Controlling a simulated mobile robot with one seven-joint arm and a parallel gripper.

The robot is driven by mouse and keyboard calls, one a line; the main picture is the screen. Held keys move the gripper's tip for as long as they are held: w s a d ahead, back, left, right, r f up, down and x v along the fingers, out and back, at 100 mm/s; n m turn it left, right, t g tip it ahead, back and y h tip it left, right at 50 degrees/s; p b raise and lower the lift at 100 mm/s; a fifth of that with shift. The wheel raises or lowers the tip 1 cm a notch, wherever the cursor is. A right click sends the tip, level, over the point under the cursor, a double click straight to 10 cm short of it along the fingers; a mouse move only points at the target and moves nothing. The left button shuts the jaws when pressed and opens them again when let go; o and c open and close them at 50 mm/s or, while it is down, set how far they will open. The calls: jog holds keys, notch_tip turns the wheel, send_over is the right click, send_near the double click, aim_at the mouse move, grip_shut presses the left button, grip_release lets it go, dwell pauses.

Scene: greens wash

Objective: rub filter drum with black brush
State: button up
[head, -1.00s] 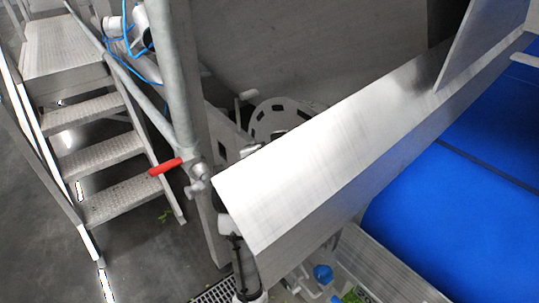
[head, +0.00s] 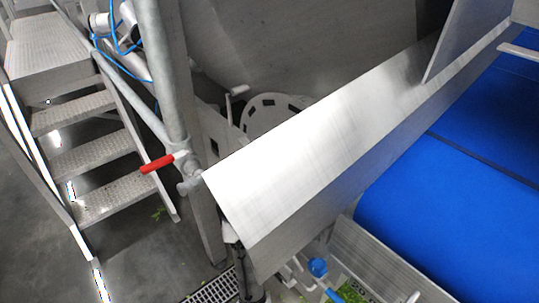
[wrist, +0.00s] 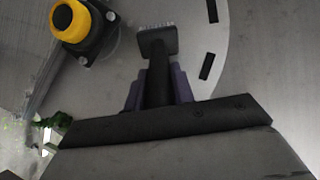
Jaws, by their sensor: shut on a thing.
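The black brush (wrist: 158,60) stands upright in the wrist view, its bristled head at the top and its handle between the purple-grey fingers of my gripper (wrist: 159,92). My gripper is shut on the handle. A pale round rim with dark slots, which looks like the filter drum (wrist: 190,50), lies behind the brush head. I cannot tell whether the bristles touch it. In the head view the slotted rim (head: 262,106) shows partly behind a sloping metal sheet. My gripper and the brush are hidden in the head view.
A yellow round knob on a black base (wrist: 70,22) stands left of the brush. The sloping metal sheet (head: 310,140) and a blue belt (head: 440,210) fill the right. Metal steps (head: 95,150) and a red-handled valve (head: 160,163) are at left.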

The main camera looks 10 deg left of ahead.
jog(key=shift+s+d, duration=0.4)
jog(key=shift+d, duration=0.1)
jog(key=shift+a, duration=0.1)
jog(key=shift+w+a+r, duration=0.1)
jog(key=shift+w+a, duration=0.7)
jog(key=shift+w, duration=0.15)
jog(key=shift+w+a, duration=0.7)
jog(key=shift+a, duration=0.35)
